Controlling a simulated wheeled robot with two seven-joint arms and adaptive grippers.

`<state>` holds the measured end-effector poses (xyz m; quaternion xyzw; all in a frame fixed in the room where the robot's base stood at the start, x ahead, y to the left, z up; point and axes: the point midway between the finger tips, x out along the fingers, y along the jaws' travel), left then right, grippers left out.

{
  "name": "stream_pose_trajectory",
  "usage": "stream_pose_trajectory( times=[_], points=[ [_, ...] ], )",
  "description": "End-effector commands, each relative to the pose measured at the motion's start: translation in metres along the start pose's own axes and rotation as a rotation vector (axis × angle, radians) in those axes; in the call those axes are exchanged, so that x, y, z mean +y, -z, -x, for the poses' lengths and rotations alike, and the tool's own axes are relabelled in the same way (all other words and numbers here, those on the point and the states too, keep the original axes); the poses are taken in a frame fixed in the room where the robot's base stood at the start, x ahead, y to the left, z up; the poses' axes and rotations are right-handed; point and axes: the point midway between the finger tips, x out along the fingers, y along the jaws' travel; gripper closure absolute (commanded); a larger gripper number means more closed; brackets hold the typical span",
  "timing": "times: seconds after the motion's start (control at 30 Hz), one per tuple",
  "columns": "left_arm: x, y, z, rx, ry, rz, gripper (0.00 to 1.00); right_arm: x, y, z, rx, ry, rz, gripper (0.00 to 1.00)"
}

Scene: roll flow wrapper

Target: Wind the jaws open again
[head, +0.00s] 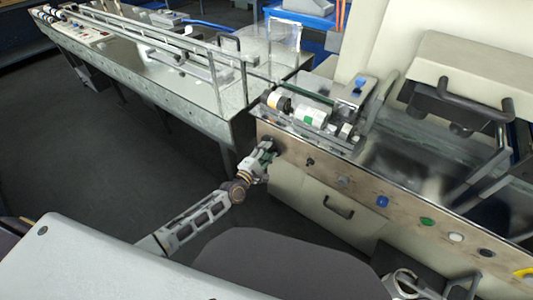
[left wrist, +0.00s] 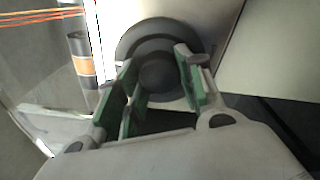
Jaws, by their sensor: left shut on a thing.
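A round dark knob (head: 279,144) sits at the left end of the wrapper's front panel. In the left wrist view the knob (left wrist: 158,72) shows as a dark dome on a wider dark disc. My left gripper (head: 268,153) reaches up to it from the lower left. In the left wrist view the green-padded fingers of my left gripper (left wrist: 157,80) stand on either side of the knob and are shut on it. The knob's lower part is hidden by the fingers and palm. A roller unit (head: 312,116) with white and green parts sits above the panel.
The front panel (head: 365,190) carries several buttons, among them a blue one (head: 382,201) and a green one (head: 427,221). A drawer handle (head: 338,207) sticks out below. A long conveyor table (head: 180,80) stands at the left. Dark floor (head: 110,150) is clear between.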

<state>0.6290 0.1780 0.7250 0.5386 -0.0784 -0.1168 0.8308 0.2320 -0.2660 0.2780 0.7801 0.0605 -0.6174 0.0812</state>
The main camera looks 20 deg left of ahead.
Motion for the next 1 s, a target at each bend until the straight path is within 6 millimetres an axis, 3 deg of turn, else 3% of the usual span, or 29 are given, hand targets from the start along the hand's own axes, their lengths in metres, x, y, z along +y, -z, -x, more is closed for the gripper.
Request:
stream_pose_trajectory(
  times=[0.63,0.67,0.8,1.0],
  points=[
    [-0.001,0.002,0.001,0.005,0.007,0.067,0.86,-0.007,-0.005,0.001,-0.008,0.008,-0.005,1.00],
    [-0.001,0.002,0.001,0.005,0.007,0.067,0.59,-0.007,-0.004,0.001,-0.006,0.008,-0.005,1.00],
    [-0.001,0.002,0.001,0.004,0.006,0.067,0.41,-0.006,0.001,0.001,-0.001,0.006,-0.004,1.00],
    [-0.001,0.001,0.000,0.003,0.005,0.067,0.40,-0.003,0.007,0.001,0.007,0.004,-0.003,1.00]
  ],
)
